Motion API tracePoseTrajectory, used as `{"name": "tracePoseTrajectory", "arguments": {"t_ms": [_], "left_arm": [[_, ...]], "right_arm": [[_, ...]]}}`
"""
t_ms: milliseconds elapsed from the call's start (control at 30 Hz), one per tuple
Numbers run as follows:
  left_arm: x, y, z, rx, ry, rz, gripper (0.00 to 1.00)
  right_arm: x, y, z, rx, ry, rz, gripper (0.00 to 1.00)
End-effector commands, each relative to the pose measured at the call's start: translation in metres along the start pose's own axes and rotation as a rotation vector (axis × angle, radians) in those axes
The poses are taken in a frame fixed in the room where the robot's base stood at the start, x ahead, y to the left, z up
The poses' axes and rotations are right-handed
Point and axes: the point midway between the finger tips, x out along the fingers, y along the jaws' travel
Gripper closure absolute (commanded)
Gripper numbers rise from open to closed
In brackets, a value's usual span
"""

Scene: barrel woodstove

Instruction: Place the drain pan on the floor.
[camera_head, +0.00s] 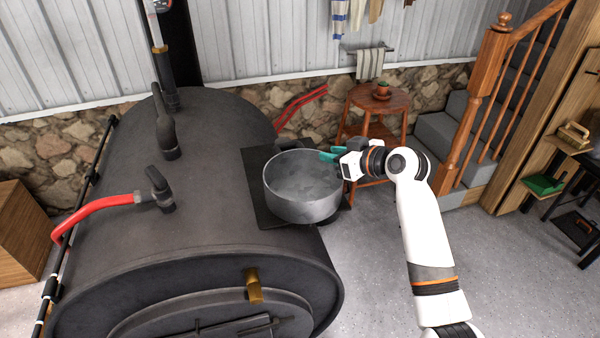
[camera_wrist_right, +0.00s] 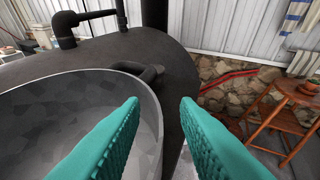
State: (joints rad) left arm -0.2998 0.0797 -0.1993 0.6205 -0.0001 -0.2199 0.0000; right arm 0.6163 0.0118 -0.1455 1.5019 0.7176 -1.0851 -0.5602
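A round grey metal pan (camera_head: 303,205), the only pan-like vessel I see, sits upright on a dark flat plate on top of the black barrel stove (camera_head: 215,130). My right gripper (camera_head: 329,156), with teal fingers, is at the pan's right rim. In the right wrist view my right gripper (camera_wrist_right: 160,105) is open, its fingers apart. The pan (camera_wrist_right: 70,110) lies at left there; the left finger overlaps its inside and the right finger is outside, with the rim between them. Contact cannot be told. My left gripper is not in view.
The speckled grey floor (camera_head: 520,260) is open to the right of the stove. A wooden stool (camera_head: 375,100) with a small pot stands behind my right gripper. Stairs with a wooden railing (camera_head: 470,120) are at right.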

Motion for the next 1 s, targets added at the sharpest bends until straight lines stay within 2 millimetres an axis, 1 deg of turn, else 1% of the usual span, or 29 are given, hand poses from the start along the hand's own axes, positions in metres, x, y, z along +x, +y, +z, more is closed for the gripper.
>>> {"name": "tracePoseTrajectory", "arguments": {"t_ms": [33, 200, 433, 467, 600, 633, 1000], "left_arm": [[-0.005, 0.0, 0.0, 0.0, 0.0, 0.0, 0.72], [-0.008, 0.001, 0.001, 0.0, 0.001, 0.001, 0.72], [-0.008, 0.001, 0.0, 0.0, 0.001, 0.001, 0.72], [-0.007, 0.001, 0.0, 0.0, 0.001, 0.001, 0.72], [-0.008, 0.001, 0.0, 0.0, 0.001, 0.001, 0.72], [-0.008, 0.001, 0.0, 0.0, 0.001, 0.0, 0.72], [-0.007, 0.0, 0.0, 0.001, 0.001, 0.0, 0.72]], "right_arm": [[0.006, 0.0, 0.003, 0.003, 0.001, 0.002, 0.72], [0.019, 0.0, 0.001, 0.001, 0.0, 0.001, 0.72], [0.021, 0.0, 0.0, 0.0, -0.001, 0.0, 0.72], [0.021, 0.0, 0.0, 0.0, -0.001, 0.0, 0.73], [0.021, 0.0, 0.0, 0.0, 0.0, 0.0, 0.96], [0.021, 0.0, 0.0, 0.0, 0.0, 0.0, 1.0], [0.02, 0.0, 0.002, 0.0, -0.004, -0.001, 1.0]]}}
